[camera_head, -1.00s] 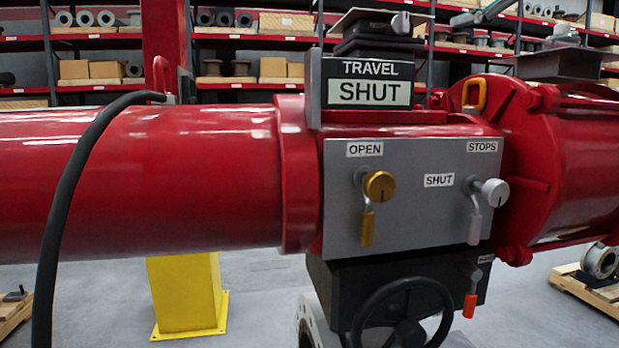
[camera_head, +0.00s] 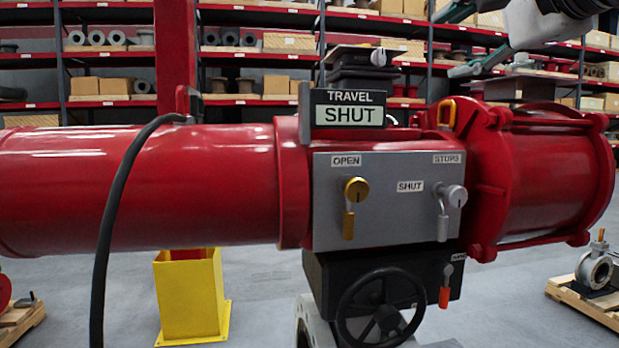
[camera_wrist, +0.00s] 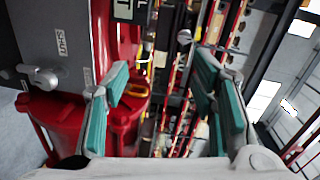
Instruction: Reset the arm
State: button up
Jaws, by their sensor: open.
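The red valve actuator (camera_head: 150,185) lies across the head view. Its grey panel (camera_head: 385,225) carries a brass OPEN knob with lever (camera_head: 356,190) and a silver STOPS knob with lever (camera_head: 453,196); both levers hang down. The travel indicator (camera_head: 348,109) reads SHUT. A black handwheel (camera_head: 380,308) and an orange-handled lever (camera_head: 445,290) sit below. My gripper (camera_wrist: 165,95) is open and empty in the wrist view, with teal pads apart, beside the actuator's red end. In the head view, it is at the upper right, above the actuator, partly cut off by the frame.
Storage racks (camera_head: 240,100) with boxes and pipe parts fill the background. A yellow pedestal (camera_head: 190,295) stands under the actuator. A black hose (camera_head: 120,215) hangs at left. A pallet with a small valve (camera_head: 595,270) is on the floor at right.

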jog(key=s+f+n+g+h, duration=0.1)
jog(key=s+f+n+g, duration=0.3)
jog(key=s+f, duration=0.3)
jog(key=s+f+n+g+h+p, duration=0.1)
jog(key=s+f+n+g, duration=0.3)
jog(key=f, duration=1.4)
jog(key=s+f+n+g+h+p, duration=0.1)
jog(key=s+f+n+g, duration=0.3)
jog(key=s+f, duration=0.6)
notch_tip(320, 180, down, 3)
jog(key=shift+s+a+f+n+h, duration=0.2)
jog(key=shift+n+h, duration=0.2)
jog(key=shift+n, duration=0.5)
